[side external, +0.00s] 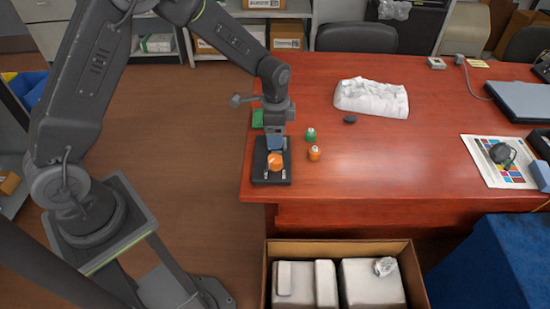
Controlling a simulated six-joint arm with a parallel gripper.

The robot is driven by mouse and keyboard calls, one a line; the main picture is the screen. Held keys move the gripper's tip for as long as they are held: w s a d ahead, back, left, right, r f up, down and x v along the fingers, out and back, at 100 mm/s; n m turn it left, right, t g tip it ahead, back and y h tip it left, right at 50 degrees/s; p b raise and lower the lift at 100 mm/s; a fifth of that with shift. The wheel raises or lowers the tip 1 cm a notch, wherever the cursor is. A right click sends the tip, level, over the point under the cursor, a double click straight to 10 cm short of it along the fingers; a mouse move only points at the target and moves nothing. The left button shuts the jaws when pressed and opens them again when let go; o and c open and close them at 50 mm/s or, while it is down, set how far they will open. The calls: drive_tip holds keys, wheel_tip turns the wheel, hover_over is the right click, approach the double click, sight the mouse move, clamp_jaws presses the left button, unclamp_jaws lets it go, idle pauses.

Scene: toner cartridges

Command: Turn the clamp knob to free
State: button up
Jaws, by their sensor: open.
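A black fixture (258,178) lies flat near the left front corner of the red-brown desk. An orange round part (275,161), which looks like the clamp knob, sits on it; its turned position is too small to read. A blue part (276,144) shows just behind the orange one. My gripper (275,136) points down over the back of the fixture, close above the blue part. It is open, though its fingers are small here. I cannot tell whether it touches anything.
Small green-topped (310,134) and orange-topped (314,153) pieces stand just right of the fixture. A green item (257,118) is behind it, left of my gripper. A white bulky bundle (371,98) and a small dark object (350,120) lie farther back. The desk's middle is clear.

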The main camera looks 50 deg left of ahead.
sight(275, 158)
wheel_tip(275, 158, down, 10)
drive_tip(key=shift+f, duration=0.2)
drive_tip(key=shift+c, duration=0.5)
drive_tip(key=c, duration=0.8)
